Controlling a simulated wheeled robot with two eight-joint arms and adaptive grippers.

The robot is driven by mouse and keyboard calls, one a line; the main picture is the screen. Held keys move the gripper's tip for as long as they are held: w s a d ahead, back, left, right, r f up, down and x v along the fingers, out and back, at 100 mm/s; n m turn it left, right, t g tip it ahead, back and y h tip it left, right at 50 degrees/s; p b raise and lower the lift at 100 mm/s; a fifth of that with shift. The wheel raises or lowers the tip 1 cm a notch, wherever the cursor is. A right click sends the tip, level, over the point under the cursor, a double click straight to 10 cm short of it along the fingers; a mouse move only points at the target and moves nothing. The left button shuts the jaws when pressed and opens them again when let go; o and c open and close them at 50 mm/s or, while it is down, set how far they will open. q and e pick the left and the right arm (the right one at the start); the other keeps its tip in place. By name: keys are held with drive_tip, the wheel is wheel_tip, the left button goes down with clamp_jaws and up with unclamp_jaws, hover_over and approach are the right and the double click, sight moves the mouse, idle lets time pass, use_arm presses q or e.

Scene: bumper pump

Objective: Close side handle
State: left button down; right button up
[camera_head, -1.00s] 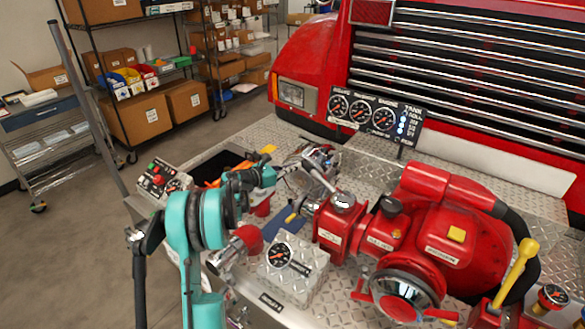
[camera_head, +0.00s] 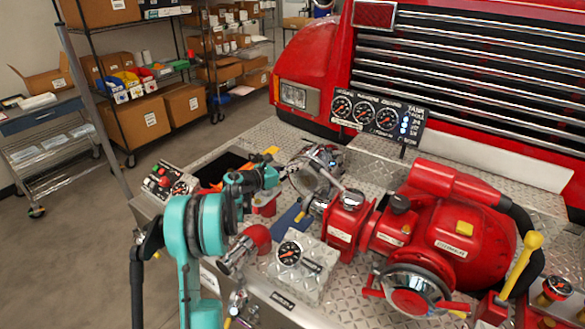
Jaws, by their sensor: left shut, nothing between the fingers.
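The red pump (camera_head: 450,235) sits on the diamond-plate bumper. A silver lever handle (camera_head: 331,180) slants up and left from the small red valve body (camera_head: 342,222) at the pump's left side. My right gripper is not in view.
A gauge panel (camera_head: 378,115) stands behind the pump. A red elbow pipe (camera_head: 257,238) and a plated gauge box (camera_head: 300,268) are in front of the lever. A yellow-knobbed lever (camera_head: 522,265) stands at right. An open bin (camera_head: 222,166) lies left.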

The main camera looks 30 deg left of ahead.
use_arm(q)
drive_tip(key=p+v, duration=0.1)
drive_tip(key=v, duration=0.9)
drive_tip(key=shift+p, duration=0.3)
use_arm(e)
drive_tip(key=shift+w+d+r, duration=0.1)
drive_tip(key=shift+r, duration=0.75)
use_arm(q)
drive_tip(key=w+d+r+n+t+y, duration=0.2)
drive_tip(key=d+r+n+t+y, duration=0.15)
drive_tip(key=r+n, duration=0.7)
drive_tip(key=s+d+r+n+y+b, duration=0.1)
drive_tip(key=s+d+r+n+y, duration=0.35)
drive_tip(key=r+n+y, duration=0.55)
drive_tip(key=s+d+f+n+g+h+b, duration=0.1)
drive_tip(key=s+d+f+n+g+h, duration=0.2)
drive_tip(key=s+d+f+n, duration=0.7)
drive_tip(key=s+d+f+n+g+h, duration=0.4)
drive_tip(key=s+d+f+n+g, duration=0.4)
drive_tip(key=s+f, duration=0.7)
drive_tip(key=s+d+n, duration=0.2)
drive_tip(key=s+d, duration=0.1)
drive_tip(key=shift+f+b, duration=0.35)
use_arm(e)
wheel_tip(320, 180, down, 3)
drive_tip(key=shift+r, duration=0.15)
